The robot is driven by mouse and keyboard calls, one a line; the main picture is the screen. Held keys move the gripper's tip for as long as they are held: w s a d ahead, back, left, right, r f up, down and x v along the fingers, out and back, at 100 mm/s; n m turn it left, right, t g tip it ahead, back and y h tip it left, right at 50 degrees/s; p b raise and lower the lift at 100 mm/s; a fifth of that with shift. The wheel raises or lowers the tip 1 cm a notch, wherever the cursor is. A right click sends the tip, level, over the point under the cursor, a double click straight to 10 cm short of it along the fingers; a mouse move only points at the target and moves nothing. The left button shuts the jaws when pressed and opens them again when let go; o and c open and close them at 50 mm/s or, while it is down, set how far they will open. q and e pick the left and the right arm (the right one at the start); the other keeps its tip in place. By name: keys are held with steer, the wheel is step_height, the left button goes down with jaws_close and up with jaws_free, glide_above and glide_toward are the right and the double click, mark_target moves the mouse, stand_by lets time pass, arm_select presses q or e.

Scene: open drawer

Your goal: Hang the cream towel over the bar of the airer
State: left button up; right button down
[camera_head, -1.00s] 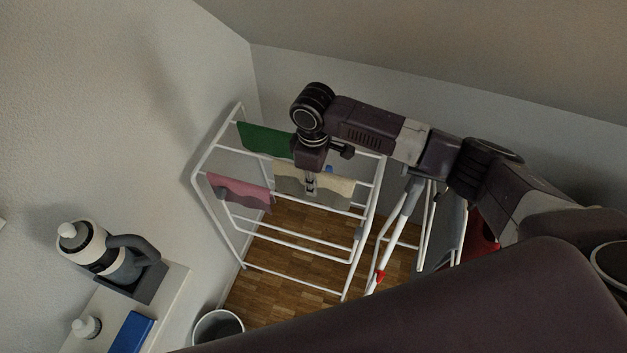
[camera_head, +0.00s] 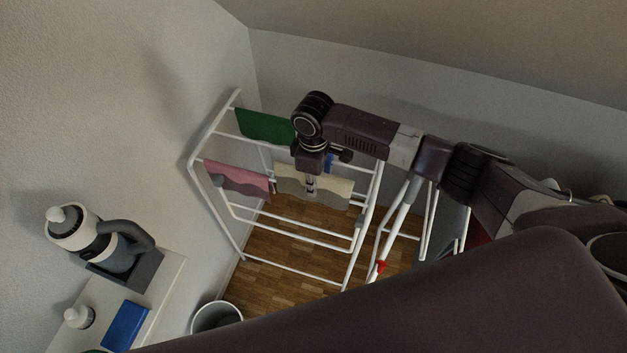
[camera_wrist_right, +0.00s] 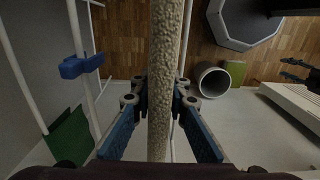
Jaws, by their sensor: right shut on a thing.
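The cream towel (camera_head: 332,186) hangs at the white airer (camera_head: 296,268) in the head view, below my right gripper (camera_head: 311,186). In the right wrist view the towel (camera_wrist_right: 165,60) shows edge-on as a long textured strip between the fingers. My right gripper (camera_wrist_right: 160,101) is shut on it. Whether the towel rests on a bar or hangs only from the fingers I cannot tell.
A green cloth (camera_head: 264,126) and a pink cloth (camera_head: 237,178) hang on the airer. A blue clip (camera_wrist_right: 82,66) sits on a bar. A bin (camera_head: 216,317) stands on the floor. An ironing board stands right.

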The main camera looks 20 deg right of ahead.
mark_target(314, 199)
steer(key=shift+f+b, duration=1.9)
steer(key=shift+f, duration=2.2)
steer(key=c, duration=1.8)
jaws_free()
